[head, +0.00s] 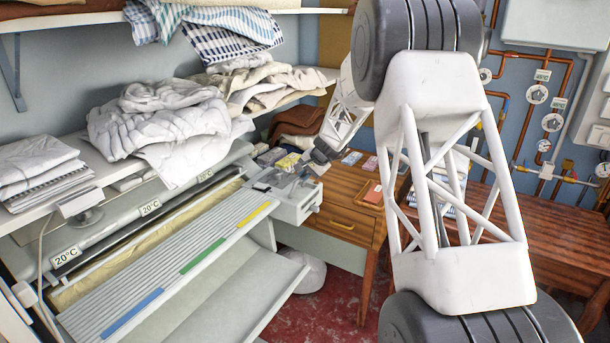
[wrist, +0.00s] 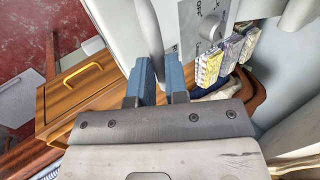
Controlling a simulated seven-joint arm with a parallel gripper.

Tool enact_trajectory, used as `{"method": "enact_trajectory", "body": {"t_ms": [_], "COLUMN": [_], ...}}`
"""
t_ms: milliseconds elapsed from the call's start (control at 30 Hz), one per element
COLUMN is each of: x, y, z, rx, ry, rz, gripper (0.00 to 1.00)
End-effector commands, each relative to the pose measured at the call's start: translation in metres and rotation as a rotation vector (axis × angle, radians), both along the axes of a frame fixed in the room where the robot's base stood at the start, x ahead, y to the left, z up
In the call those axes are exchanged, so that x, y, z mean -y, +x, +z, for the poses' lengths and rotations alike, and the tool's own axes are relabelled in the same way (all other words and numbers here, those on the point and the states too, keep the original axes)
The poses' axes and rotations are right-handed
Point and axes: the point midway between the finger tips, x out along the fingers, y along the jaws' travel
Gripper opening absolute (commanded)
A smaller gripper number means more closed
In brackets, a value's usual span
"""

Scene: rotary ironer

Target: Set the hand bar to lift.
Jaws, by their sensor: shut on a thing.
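The ironer (head: 170,265) stands at the left in the head view, with its end box (head: 296,203) at its right end. My gripper (head: 314,163) is at this end box, small and partly dark in the head view. In the wrist view my gripper (wrist: 157,72) has its two blue fingers close together, shut on the grey hand bar (wrist: 153,38). A grey label plate (wrist: 203,22) with a round knob lies just right of the bar; its lettering is too small to read. I cannot tell the bar's setting.
A wooden cabinet (head: 340,222) with a yellow handle stands right of the ironer. A shelf with crumpled white laundry (head: 165,120) hangs above the ironer. Small boxes (wrist: 208,66) lie close to the fingers. Pipes and gauges line the right wall.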

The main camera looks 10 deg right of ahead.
Motion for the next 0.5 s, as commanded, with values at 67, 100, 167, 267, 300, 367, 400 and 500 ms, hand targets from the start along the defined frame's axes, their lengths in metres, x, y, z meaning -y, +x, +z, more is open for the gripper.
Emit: {"method": "enact_trajectory", "body": {"t_ms": [67,100,167,267,300,367,400,500], "x": [0.0004,0.0005,0.0006,0.0005,0.0005,0.0005,0.0005,0.0003], "y": [-0.001,-0.001,-0.0012,-0.0012,-0.0012,-0.0011,-0.0009,-0.0008], "z": [-0.0018,-0.0018,-0.0019,-0.0021,-0.0019,-0.0016,-0.0014,-0.0011], "rx": [-0.003,-0.003,-0.004,-0.004,-0.004,-0.004,-0.003,-0.003], "ry": [0.0,0.0,-0.001,-0.001,-0.001,-0.001,0.0,0.0], "rz": [0.0,0.0,0.0,0.0,0.0,0.0,0.0,0.001], "gripper": [0.0,0.0,0.0,0.22,0.28,0.37,0.4,0.4]}}
